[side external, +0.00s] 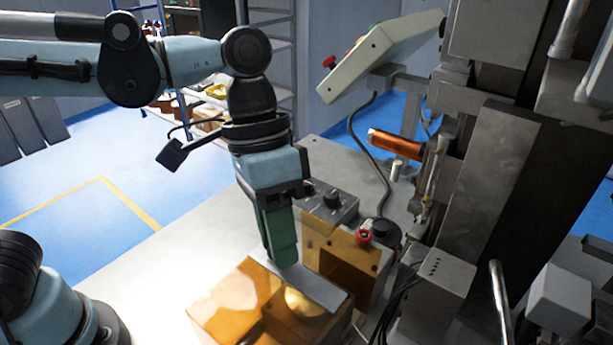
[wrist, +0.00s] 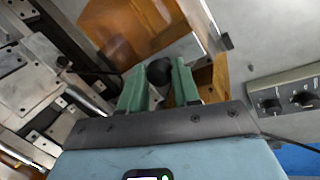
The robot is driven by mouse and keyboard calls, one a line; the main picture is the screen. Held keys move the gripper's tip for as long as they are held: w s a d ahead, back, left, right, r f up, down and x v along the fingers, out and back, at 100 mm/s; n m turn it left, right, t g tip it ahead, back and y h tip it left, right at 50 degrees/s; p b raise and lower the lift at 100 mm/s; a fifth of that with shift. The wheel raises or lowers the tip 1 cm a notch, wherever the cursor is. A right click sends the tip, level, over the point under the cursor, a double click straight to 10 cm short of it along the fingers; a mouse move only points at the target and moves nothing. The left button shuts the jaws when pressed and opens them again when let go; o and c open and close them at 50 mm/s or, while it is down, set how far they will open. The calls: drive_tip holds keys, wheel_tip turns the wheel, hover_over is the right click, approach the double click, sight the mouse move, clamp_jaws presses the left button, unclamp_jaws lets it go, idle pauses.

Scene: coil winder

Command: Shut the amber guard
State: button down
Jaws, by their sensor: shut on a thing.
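The amber guard (side external: 262,312) is a see-through orange cover with a grey metal plate along its top edge, at the bottom of the side view. It stands out in front of an amber housing (side external: 318,232) whose dark square opening shows uncovered. In the wrist view the guard (wrist: 125,28) is at the top. My gripper (side external: 284,262) reaches down to the guard's grey plate. In the wrist view its green fingers (wrist: 160,75) are shut on a round black knob (wrist: 159,71) at the guard. The knob is hidden behind the fingers in the side view.
A control box (side external: 330,203) with dials and a red button (side external: 364,237) sit close behind the guard. The tall grey machine (side external: 480,200), with a copper coil (side external: 396,145), stands to the right. The grey table (side external: 150,262) is clear to the left.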

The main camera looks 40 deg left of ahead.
drive_tip(key=w, duration=0.8)
drive_tip(key=shift+w, duration=0.15)
drive_tip(key=c, duration=0.8)
unclamp_jaws()
drive_tip(key=shift+r, duration=0.1)
drive_tip(key=v, duration=1.2)
drive_tip(key=s+a+f+n+t+y, duration=0.1)
drive_tip(key=a+f+t, duration=0.3)
drive_tip(key=a+f, duration=0.4)
drive_tip(key=s+a+f+n+t+y, duration=0.2)
drive_tip(key=s+a+f+n+t, duration=0.2)
drive_tip(key=a+f, duration=0.4)
drive_tip(key=shift+s+a+f+t, duration=0.15)
drive_tip(key=shift+s+a+t, duration=0.2)
drive_tip(key=shift+a, duration=0.3)
